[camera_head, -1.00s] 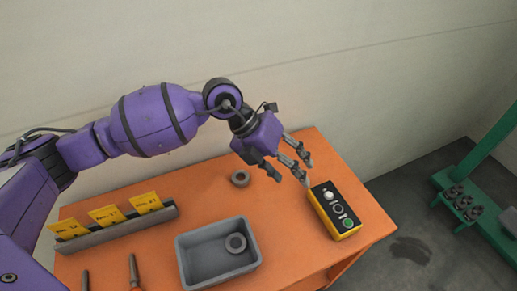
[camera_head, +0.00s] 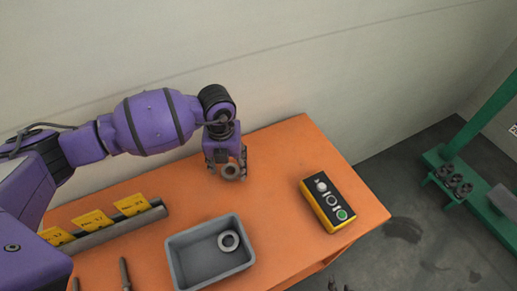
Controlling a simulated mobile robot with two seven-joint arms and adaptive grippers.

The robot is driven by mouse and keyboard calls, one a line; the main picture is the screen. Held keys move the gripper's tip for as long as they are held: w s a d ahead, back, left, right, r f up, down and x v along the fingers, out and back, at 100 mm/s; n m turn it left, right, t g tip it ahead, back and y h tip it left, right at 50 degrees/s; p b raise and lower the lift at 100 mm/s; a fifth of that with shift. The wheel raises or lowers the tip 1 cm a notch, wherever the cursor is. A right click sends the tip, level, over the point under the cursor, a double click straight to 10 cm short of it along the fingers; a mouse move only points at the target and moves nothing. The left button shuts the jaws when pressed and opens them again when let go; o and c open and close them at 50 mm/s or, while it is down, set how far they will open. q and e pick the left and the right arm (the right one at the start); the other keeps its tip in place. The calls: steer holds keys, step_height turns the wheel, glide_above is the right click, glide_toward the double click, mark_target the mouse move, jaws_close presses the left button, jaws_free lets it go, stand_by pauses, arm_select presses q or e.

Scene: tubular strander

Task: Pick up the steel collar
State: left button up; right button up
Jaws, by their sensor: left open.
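A grey steel collar (camera_head: 231,172) lies on the orange table near its back edge. A second grey ring-shaped collar (camera_head: 229,241) lies in the grey bin (camera_head: 180,262). My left gripper (camera_head: 228,169) points down over the collar on the table, with its fingers around or just above it. It is open, and the frame does not show whether the fingers touch the collar. Dark tips, probably of my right gripper (camera_head: 337,286), show at the bottom edge; the rest is cut off.
A yellow and black button box (camera_head: 330,202) stands at the table's right. A rack with yellow cards (camera_head: 95,220) is at the left, with tool handles (camera_head: 124,272) in front. The orange table (camera_head: 285,160) is clear between collar and button box. A green machine frame (camera_head: 480,190) stands far right.

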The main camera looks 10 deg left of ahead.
arm_select(q)
steer(key=shift+f, duration=0.5)
steer(key=c, duration=1.4)
steer(key=shift+o, duration=0.2)
steer(key=shift+r, duration=0.1)
